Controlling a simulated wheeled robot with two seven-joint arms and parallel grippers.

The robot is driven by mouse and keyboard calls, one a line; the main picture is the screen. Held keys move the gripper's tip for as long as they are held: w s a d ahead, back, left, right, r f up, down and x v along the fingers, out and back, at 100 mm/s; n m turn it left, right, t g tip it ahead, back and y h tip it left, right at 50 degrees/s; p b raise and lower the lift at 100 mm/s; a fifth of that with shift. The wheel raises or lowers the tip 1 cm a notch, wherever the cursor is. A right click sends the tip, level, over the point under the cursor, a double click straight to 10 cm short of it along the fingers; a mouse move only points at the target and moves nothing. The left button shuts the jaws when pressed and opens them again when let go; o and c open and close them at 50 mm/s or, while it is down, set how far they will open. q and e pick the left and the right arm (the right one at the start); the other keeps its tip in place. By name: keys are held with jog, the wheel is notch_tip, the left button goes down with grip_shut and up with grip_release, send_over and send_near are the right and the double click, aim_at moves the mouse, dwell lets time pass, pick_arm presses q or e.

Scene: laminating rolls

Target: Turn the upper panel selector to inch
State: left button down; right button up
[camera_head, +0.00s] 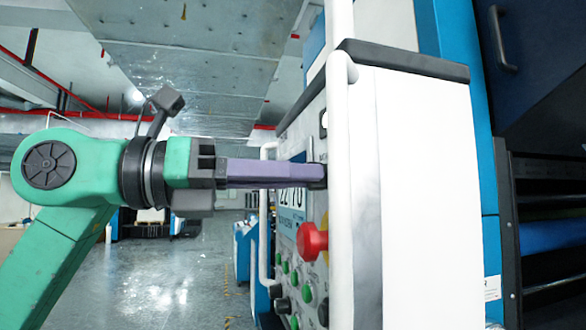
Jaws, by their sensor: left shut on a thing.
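The control panel (320,212) is seen nearly edge-on at the middle of the head view. My left gripper (318,176), with long purple fingers, comes in from the left and reaches the upper part of the panel, just above the red button. Its dark tips are shut at the panel face, on the upper panel selector. The selector is almost wholly hidden by the fingertips, so its position cannot be read. My right gripper is not in view.
A red mushroom button (312,241) juts out below the fingers. A white rail (340,200) runs along the panel's near edge. Open floor lies to the left.

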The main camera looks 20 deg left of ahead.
pick_arm(q)
jog(key=shift+n, duration=1.3)
jog(key=shift+p, duration=0.3)
jog(key=c, duration=0.9)
grip_release()
jog(key=b+v, duration=0.3)
jog(key=v, duration=1.1)
jog(key=shift+s+a, duration=0.15)
jog(key=shift+a, duration=0.15)
